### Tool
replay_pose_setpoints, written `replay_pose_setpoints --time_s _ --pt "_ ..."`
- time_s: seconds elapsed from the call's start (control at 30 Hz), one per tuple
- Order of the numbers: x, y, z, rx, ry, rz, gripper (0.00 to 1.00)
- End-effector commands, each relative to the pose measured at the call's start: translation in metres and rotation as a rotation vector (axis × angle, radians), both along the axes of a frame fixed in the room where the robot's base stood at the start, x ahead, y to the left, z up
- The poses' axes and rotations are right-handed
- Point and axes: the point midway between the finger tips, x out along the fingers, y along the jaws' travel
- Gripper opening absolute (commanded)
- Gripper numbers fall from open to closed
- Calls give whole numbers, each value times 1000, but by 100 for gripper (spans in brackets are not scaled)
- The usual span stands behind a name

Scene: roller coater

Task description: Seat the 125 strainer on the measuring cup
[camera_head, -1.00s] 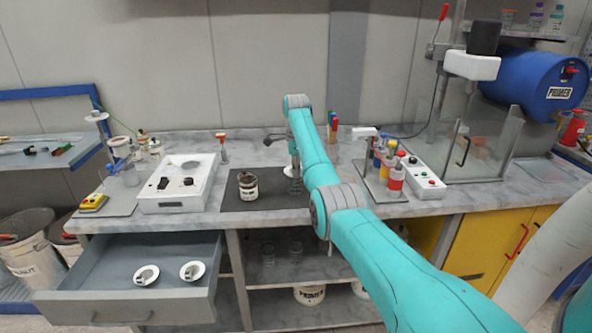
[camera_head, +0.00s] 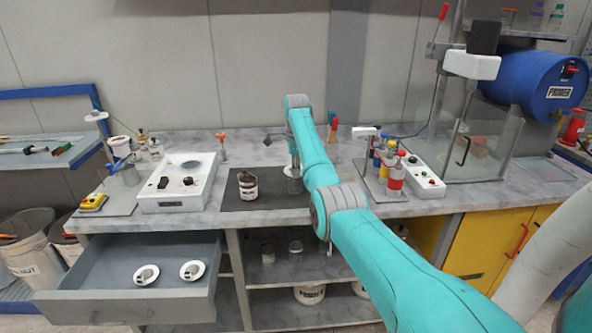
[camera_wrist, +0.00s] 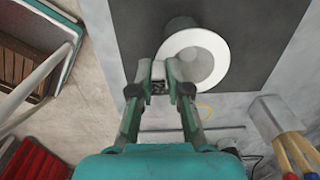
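My gripper (camera_wrist: 159,70) has its fingertips close together on a small grey tab at the edge of a white-rimmed strainer (camera_wrist: 222,48). The strainer is a wide white ring with a grey funnel-like inside. A grey cup (camera_wrist: 176,24), which looks like the measuring cup, shows partly behind the ring on the dark mat. Whether strainer and cup touch cannot be told.
A labelled can (camera_head: 248,186) stands on the dark mat (camera_head: 240,204), left of the cup. Two more strainers (camera_head: 146,275) lie in the open drawer (camera_head: 110,306).

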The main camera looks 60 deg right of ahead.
Motion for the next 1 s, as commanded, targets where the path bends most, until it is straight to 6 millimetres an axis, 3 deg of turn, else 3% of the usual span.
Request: replay_pose_setpoints --time_s 0.03,0.1,0.57,0.77,1.0 --pt "-4 3 -15 17 19 -1 31" --pt "-4 3 -15 17 19 0 43" --pt "-3 2 -8 12 13 0 43" --pt "-2 2 10 10 11 0 43" --pt "-2 2 47 10 11 0 43"
